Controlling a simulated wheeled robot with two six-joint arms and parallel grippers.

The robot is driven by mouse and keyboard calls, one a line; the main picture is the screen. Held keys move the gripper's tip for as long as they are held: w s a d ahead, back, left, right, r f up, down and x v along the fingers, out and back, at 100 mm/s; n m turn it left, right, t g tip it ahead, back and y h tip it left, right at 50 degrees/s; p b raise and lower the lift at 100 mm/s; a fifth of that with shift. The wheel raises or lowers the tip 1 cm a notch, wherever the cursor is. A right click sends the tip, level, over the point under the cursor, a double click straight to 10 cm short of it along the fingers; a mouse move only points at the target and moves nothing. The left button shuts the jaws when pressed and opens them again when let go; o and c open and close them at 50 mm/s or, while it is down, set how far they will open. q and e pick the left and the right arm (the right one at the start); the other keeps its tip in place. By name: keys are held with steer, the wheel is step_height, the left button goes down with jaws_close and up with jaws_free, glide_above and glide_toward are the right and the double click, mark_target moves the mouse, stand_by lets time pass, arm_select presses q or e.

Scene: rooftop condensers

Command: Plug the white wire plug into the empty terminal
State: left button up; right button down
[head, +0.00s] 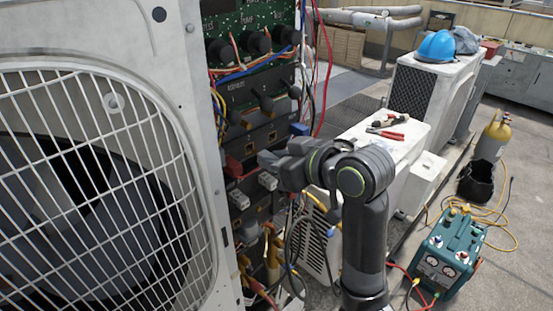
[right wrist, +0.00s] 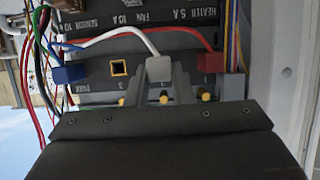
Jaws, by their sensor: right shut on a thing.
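The white wire plug (right wrist: 158,68) is between the fingers of my right gripper (right wrist: 160,90) in the right wrist view. Its white wire (right wrist: 135,31) arches up and to the left. The empty terminal (right wrist: 119,67) is a dark square socket with an orange-tan rim, just left of the plug in that view. The plug is beside this socket, not in it; its far end is hidden. In the head view my right gripper (head: 272,163) reaches left to the open electrical panel. My left gripper is not in view.
A blue plug (right wrist: 68,74) and a red plug (right wrist: 210,62) flank the socket and white plug, with wires crossing above. In the head view the large fan unit (head: 110,190) stands close on the left. Hanging cables (head: 300,240) lie below my right arm.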

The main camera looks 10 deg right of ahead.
mark_target(264, 153)
steer(key=shift+w+a+r, duration=0.1)
steer(key=shift+w+a, duration=0.4)
steer(key=shift+w, duration=0.25)
steer(key=shift+w+a, duration=0.5)
steer(key=shift+w, duration=0.2)
stand_by(1.6)
steer(key=c, duration=1.2)
jaws_free()
steer(key=shift+w+a, duration=0.1)
steer(key=p+v, duration=1.7)
steer(key=p, duration=0.1)
steer(key=shift+s, duration=0.2)
